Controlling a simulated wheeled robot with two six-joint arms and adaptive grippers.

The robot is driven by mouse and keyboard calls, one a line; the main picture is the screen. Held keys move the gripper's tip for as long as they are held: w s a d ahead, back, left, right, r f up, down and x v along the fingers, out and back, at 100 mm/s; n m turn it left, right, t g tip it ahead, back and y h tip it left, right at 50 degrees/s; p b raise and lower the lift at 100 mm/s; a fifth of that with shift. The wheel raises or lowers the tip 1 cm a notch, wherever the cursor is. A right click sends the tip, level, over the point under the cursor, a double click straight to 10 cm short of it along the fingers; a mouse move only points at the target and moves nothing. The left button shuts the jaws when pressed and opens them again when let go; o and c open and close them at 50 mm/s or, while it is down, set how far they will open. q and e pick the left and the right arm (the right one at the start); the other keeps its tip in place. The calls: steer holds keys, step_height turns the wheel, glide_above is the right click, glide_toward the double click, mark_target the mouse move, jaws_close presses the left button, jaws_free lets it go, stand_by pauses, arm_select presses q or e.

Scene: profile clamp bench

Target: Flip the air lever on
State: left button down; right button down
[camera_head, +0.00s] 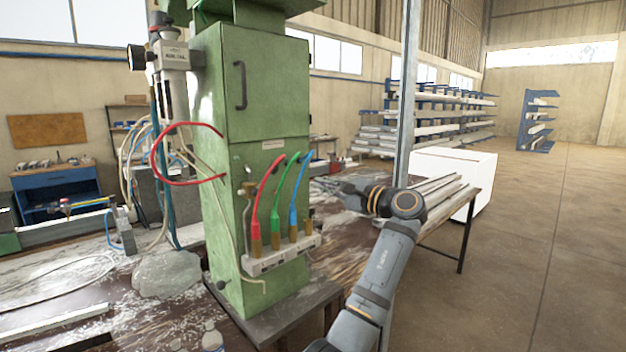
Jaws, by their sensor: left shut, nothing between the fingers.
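A green machine cabinet (255,95) stands on the bench. On its lower front is a pale manifold block (283,256) with red (264,190), green (283,195) and blue (299,195) hoses. A grey air unit (172,57) with a black knob is at the cabinet's upper left. My left gripper (322,183) is shut and empty, pointing left, to the right of the hoses and apparently apart from them. My right gripper is out of view.
A red hose (160,160) loops out from the cabinet's left side. A grey upright post (406,90) stands behind my arm. Metal profiles (438,190) lie on the bench's right side, near a white box (455,165). Open floor lies at the right.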

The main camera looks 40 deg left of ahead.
arm_select(q)
steer(key=s+a+r+p, duration=0.2)
steer(key=s+a+p, duration=0.1)
steer(key=a, duration=0.6)
steer(key=shift+s+p, duration=0.3)
steer(key=shift+s, duration=0.05)
steer(key=shift+s+r+n, duration=0.1)
steer(key=shift+r+n, duration=0.15)
steer(key=shift+n, duration=0.15)
steer(key=shift+r, duration=0.15)
step_height(320, 180, up, 4)
steer(key=n+h+b, duration=0.1)
steer(key=n+b, duration=0.6)
steer(key=n, duration=0.2)
glide_above(265, 180)
steer(key=d, duration=0.2)
steer(key=shift+s+d+r, duration=0.1)
steer(key=shift+s+r, duration=0.05)
steer(key=shift+s, duration=0.15)
